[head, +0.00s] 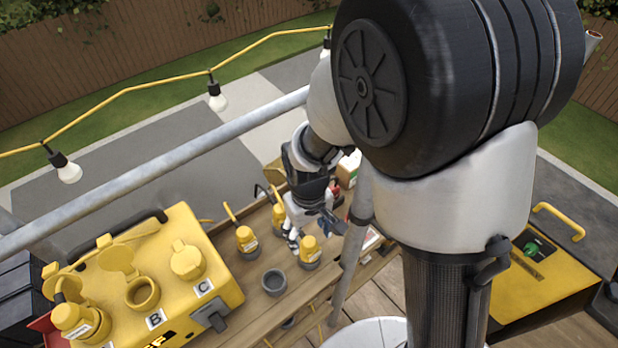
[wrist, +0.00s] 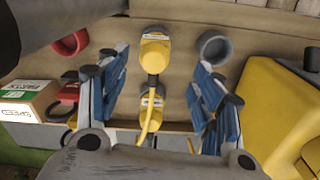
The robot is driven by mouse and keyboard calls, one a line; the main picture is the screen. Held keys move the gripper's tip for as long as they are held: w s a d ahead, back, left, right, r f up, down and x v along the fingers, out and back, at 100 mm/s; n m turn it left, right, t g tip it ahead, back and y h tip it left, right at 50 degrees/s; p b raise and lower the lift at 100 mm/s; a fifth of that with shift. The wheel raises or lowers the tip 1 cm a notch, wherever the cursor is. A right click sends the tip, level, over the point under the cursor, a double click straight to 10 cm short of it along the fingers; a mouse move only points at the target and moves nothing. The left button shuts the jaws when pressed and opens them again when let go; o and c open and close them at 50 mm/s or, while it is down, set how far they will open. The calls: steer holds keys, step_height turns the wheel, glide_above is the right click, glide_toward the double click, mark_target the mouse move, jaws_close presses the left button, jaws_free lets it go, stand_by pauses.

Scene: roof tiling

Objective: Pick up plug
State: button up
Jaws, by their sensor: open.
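Several yellow plugs stand on a wooden shelf. In the head view, one plug (head: 246,238) is left of my gripper (head: 312,230) and another plug (head: 310,251) is just below it. In the wrist view, one plug (wrist: 155,50) lies beyond the fingertips, near the middle. A second plug (wrist: 152,100) with a yellow cable shows nearer, between the blue fingers. My gripper (wrist: 160,85) is open, its fingers spread wide with nothing held. I cannot tell its height above the plugs.
A yellow power box (head: 208,290) with lidded sockets stands left of the shelf (head: 262,312). An empty grey cup (head: 274,282) stands on the shelf. The wrist view also shows a red ring-shaped holder (wrist: 70,42) and a carton (wrist: 28,103) at left. A metal pole (head: 150,175) crosses the head view.

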mark_target(310, 243)
steer(key=f+b, duration=0.1)
steer(key=f, duration=0.2)
steer(key=f+b, duration=0.1)
steer(key=f, duration=0.1)
steer(key=f+b, duration=0.1)
steer(key=f, duration=0.2)
steer(key=shift+w+d+f, duration=0.2)
steer(key=shift+w+f, duration=0.1)
steer(key=shift+r, duration=0.1)
steer(key=shift+c, duration=0.2)
steer(key=c, duration=1.2)
